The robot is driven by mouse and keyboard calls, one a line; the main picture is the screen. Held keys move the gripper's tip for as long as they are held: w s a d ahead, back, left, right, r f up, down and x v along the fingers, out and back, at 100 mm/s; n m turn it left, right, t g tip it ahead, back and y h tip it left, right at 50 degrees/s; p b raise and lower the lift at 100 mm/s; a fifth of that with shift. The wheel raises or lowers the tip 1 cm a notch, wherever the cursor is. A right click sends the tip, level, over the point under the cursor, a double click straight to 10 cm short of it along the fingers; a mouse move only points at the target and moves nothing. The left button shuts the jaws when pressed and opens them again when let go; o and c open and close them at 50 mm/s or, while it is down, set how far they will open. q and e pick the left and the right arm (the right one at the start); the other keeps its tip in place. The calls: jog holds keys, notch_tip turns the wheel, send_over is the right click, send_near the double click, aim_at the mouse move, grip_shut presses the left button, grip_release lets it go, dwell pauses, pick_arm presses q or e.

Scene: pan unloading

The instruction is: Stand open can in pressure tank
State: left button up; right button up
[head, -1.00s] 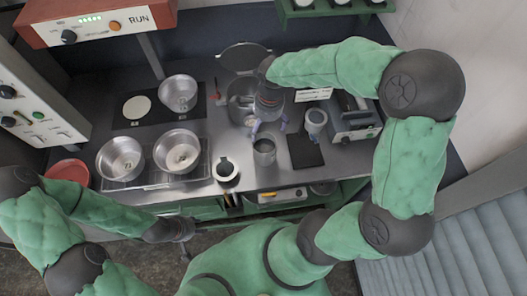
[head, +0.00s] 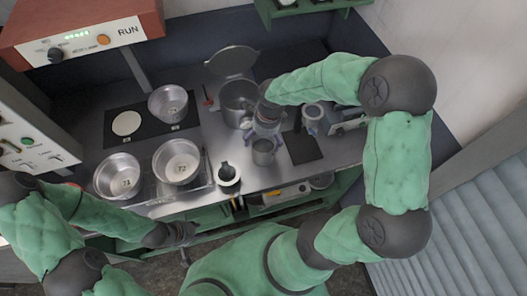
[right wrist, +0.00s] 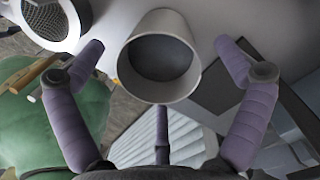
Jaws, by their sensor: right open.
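The open can (head: 263,153) is a grey, open-topped cylinder standing upright on the metal counter. In the right wrist view its pale rim and dark inside (right wrist: 160,57) show between my fingers. My right gripper (head: 264,134) is open at the can's far side, with its purple fingers (right wrist: 163,75) spread to either side of it; contact cannot be told. The pressure tank (head: 236,97) is a metal pot behind the can, slightly left, with its round lid (head: 232,61) raised and part of it hidden by my right arm. My left gripper (head: 183,235) is low in front of the counter, its jaws unclear.
Metal pans stand at left, two on a rack (head: 150,190) and one (head: 168,103) on a black panel. A small black-and-white pot (head: 227,174) is left of the can. A dark mat (head: 303,147) and a grey canister (head: 312,115) are to its right.

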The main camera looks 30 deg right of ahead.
aim_at(263, 147)
jog(key=f, duration=0.3)
jog(key=shift+s+a+f, duration=0.15)
jog(key=shift+s+f, duration=0.15)
jog(key=shift+f, duration=0.1)
jog(key=shift+w+f, duration=0.1)
jog(key=shift+f, duration=0.45)
jog(key=shift+c, duration=0.3)
jog(key=c, duration=1.5)
jog(key=shift+r, duration=0.1)
